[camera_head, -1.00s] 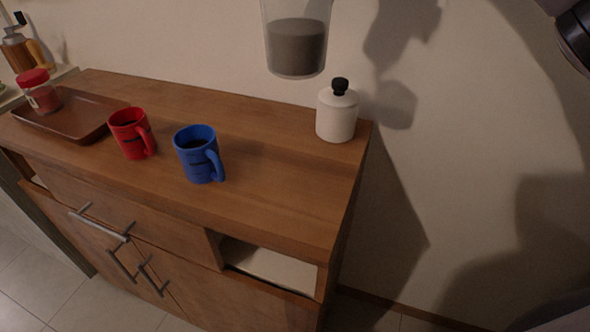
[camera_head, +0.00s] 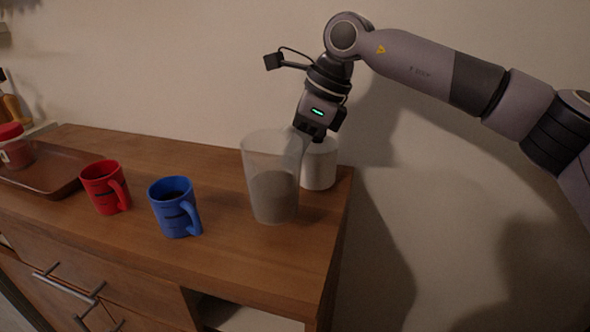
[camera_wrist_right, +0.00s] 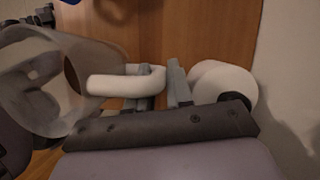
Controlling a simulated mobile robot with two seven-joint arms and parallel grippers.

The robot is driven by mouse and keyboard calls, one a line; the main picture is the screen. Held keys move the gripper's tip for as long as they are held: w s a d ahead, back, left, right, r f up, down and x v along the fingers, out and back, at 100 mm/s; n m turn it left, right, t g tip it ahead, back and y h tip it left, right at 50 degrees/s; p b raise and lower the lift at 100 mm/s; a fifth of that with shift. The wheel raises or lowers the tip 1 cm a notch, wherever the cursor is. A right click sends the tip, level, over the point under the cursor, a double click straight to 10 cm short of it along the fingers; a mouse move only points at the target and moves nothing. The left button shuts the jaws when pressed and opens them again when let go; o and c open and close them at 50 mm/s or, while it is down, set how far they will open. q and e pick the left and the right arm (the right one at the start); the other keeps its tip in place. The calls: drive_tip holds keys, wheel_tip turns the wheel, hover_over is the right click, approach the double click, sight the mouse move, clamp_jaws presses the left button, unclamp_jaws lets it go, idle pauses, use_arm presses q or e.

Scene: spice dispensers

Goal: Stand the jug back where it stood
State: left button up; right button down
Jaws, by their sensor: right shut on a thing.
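The jug (camera_head: 272,185) is a clear, tapered container with dark contents. In the head view it is upright at the right part of the cabinet top, its base at or just above the wood; I cannot tell if it touches. My right gripper (camera_head: 311,130) comes from the upper right, beside the jug's right side. In the right wrist view my right gripper (camera_wrist_right: 160,90) is shut on the jug's pale handle (camera_wrist_right: 118,84), and the jug's clear body (camera_wrist_right: 55,85) is at the left. My left gripper is not in view.
A white lidded jar (camera_head: 320,165) stands close behind and right of the jug; it also shows in the wrist view (camera_wrist_right: 222,82). A blue mug (camera_head: 174,208) and a red mug (camera_head: 104,188) stand to the left. A brown tray (camera_head: 50,185) holds a red-lidded jar (camera_head: 14,147).

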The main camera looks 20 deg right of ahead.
drive_tip(key=shift+f, duration=1.95)
drive_tip(key=shift+f, duration=0.2)
drive_tip(key=c, duration=1.3)
unclamp_jaws()
drive_tip(key=shift+r, duration=0.1)
drive_tip(key=shift+r, duration=0.25)
drive_tip(key=v, duration=1.1)
drive_tip(key=shift+d+r+p, duration=0.25)
drive_tip(key=shift+r+p, duration=0.05)
drive_tip(key=shift+p, duration=0.15)
